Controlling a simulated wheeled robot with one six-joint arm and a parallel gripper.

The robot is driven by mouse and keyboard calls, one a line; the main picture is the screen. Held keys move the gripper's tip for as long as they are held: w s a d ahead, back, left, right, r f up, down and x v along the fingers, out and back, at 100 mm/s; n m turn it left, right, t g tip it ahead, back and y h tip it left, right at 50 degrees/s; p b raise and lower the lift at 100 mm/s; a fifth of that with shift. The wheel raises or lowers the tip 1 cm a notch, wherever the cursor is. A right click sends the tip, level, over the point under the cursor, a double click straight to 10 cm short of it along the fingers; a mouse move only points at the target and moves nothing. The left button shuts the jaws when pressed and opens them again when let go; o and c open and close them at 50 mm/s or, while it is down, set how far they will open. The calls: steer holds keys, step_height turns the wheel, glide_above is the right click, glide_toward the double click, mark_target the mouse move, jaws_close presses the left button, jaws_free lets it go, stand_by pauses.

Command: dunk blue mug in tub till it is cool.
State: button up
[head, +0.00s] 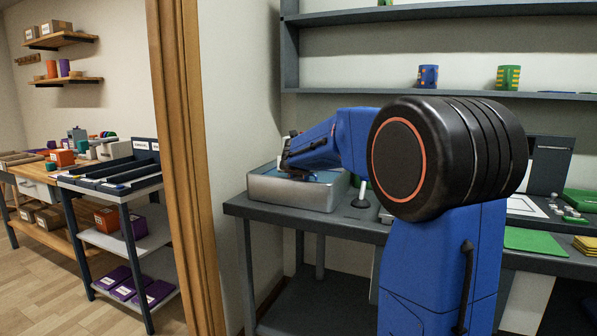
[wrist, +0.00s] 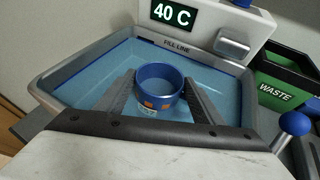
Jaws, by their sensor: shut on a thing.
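In the wrist view, a blue mug (wrist: 159,97) with orange squares on its side is between the fingers of my gripper (wrist: 160,98). My gripper is shut on it. The mug looks upright, with its open top facing the camera, and is over or in the blue water of the metal tub (wrist: 45,75). How deep its base sits is hidden. A display (wrist: 172,15) at the tub's back reads 40 C. In the head view, the tub (head: 290,192) stands on the bench's left end, with my gripper (head: 290,168) over it; the mug cannot be made out there.
A blue ball-topped lever (wrist: 294,124) is near the tub's right front. In the head view, a blue cup (head: 428,77) and a green cup (head: 508,78) stand on the shelf.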

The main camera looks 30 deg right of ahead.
step_height(320, 180, up, 11)
steer(key=shift+r, duration=0.2)
stand_by(1.2)
steer(key=shift+f, duration=0.1)
stand_by(1.0)
